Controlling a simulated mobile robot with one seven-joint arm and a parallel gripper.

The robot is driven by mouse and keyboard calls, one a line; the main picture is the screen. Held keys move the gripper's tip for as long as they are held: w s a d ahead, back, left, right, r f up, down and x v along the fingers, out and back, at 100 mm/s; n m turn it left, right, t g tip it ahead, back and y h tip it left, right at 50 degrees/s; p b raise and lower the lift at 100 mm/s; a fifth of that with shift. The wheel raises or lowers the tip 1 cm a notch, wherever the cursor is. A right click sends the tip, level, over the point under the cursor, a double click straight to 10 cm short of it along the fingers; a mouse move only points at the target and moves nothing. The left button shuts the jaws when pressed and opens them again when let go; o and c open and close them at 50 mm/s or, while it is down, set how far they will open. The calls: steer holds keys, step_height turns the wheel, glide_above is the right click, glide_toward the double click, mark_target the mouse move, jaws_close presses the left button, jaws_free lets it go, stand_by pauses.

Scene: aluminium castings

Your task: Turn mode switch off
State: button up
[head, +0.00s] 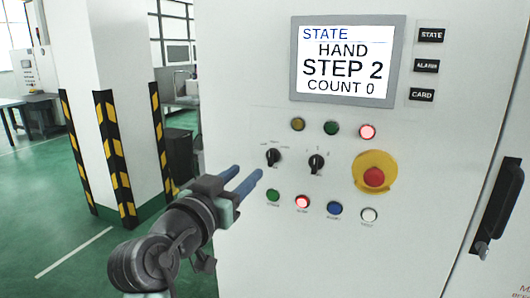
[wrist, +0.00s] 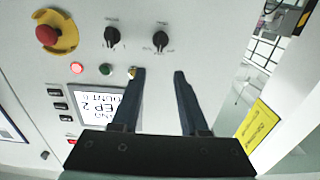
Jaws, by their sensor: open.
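A white control panel (head: 300,230) carries two black rotary switches side by side, the left switch (head: 273,157) and the right switch (head: 317,163). Their labels are too small to read, so I cannot tell which is the mode switch. The wrist view is turned over; there the left switch (wrist: 160,40) lies beyond my fingertips and the right switch (wrist: 112,36) is off to the left. My gripper (head: 247,173) is open and empty, its two blue fingers pointing at the panel just left of the left switch. It also shows in the wrist view (wrist: 159,73), apart from both switches.
A screen (head: 346,59) reads HAND, STEP 2, COUNT 0. A red emergency button (head: 374,177) on a yellow base sits right of the switches. Lamps and push buttons lie above and below. A striped pillar (head: 105,110) stands left; a door handle (head: 497,207) juts out right.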

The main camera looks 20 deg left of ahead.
mark_target(269, 152)
steer(key=w, duration=0.3)
steer(key=w+p, duration=0.1)
steer(key=w, duration=0.7)
steer(key=shift+w+d+p, duration=0.25)
steer(key=shift+p, duration=0.05)
jaws_close()
